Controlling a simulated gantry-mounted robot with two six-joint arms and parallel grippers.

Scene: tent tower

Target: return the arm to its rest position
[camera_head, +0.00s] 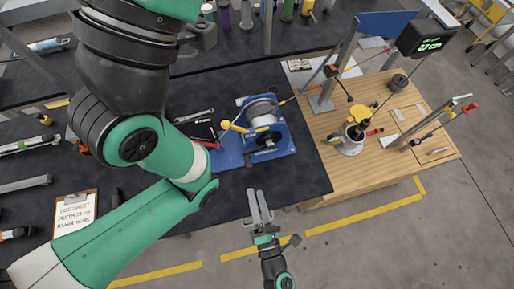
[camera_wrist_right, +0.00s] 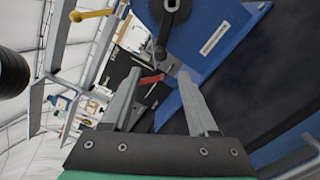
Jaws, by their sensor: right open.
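My right gripper (camera_head: 257,193) is in the lower middle of the head view, pointing up the picture. It is over the front edge of the dark bench, below the blue winch in the picture. Its two fingers are apart with nothing between them. In the right wrist view the fingers (camera_wrist_right: 160,73) are also spread and empty, with blue winch parts beyond them. A large green and black arm link of mine fills the left of the head view and hides part of the bench. My left gripper does not show.
The blue winch (camera_head: 262,122) with a yellow-knobbed handle stands on its blue base on the dark bench (camera_head: 290,179). A wooden table (camera_head: 374,181) with a post and small fittings is at right. A clipboard (camera_head: 75,217) lies at lower left. Open floor (camera_head: 400,245) is at lower right.

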